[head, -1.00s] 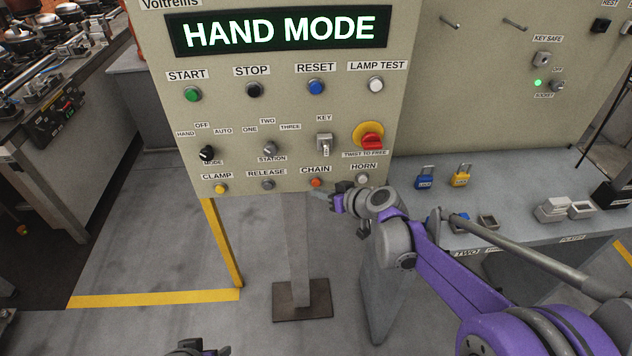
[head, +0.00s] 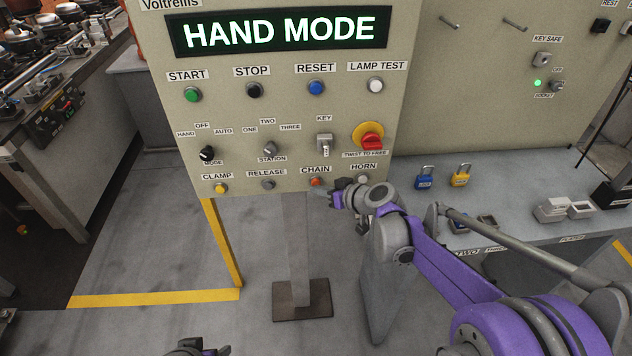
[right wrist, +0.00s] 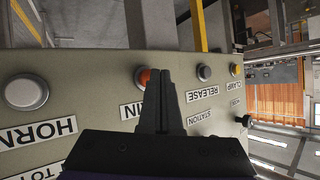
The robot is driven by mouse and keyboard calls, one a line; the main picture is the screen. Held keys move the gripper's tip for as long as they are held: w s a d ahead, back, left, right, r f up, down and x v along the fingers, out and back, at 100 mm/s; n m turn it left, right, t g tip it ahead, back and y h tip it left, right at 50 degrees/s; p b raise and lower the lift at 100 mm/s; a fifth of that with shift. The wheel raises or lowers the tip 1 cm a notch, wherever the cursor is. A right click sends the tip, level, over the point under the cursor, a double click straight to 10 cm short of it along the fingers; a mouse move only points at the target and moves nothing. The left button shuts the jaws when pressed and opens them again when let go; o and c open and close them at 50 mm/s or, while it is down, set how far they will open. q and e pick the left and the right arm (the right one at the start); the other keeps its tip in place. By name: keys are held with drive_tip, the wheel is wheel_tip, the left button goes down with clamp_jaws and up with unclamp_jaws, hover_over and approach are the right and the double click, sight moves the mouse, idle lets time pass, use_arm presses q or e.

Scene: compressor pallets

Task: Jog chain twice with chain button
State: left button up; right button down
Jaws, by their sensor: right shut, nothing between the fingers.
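The orange chain button (head: 315,182) sits in the bottom row of the grey control panel (head: 290,120), under the CHAIN label. My right gripper (head: 319,191) is shut and empty, with its fingertips at the lower edge of this button. In the right wrist view the shut fingers (right wrist: 163,72) partly cover the chain button (right wrist: 143,77) and its label. I cannot tell whether the tips touch the button or whether it is pressed. My left gripper (head: 203,349) shows only partly at the bottom edge; its jaws cannot be made out.
The display (head: 280,30) reads HAND MODE. The horn button (head: 362,180) is right of the chain button, and the grey release button (head: 268,184) is left of it. The red emergency stop (head: 371,139) is above right. Blue (head: 424,177) and yellow (head: 460,175) padlocks lie on the bench.

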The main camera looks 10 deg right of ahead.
drive_tip(key=shift+w, duration=0.4)
drive_tip(key=shift+s, duration=1)
drive_tip(key=shift+s, duration=0.1)
drive_tip(key=shift+s+a, duration=0.15)
drive_tip(key=shift+s, duration=2.75)
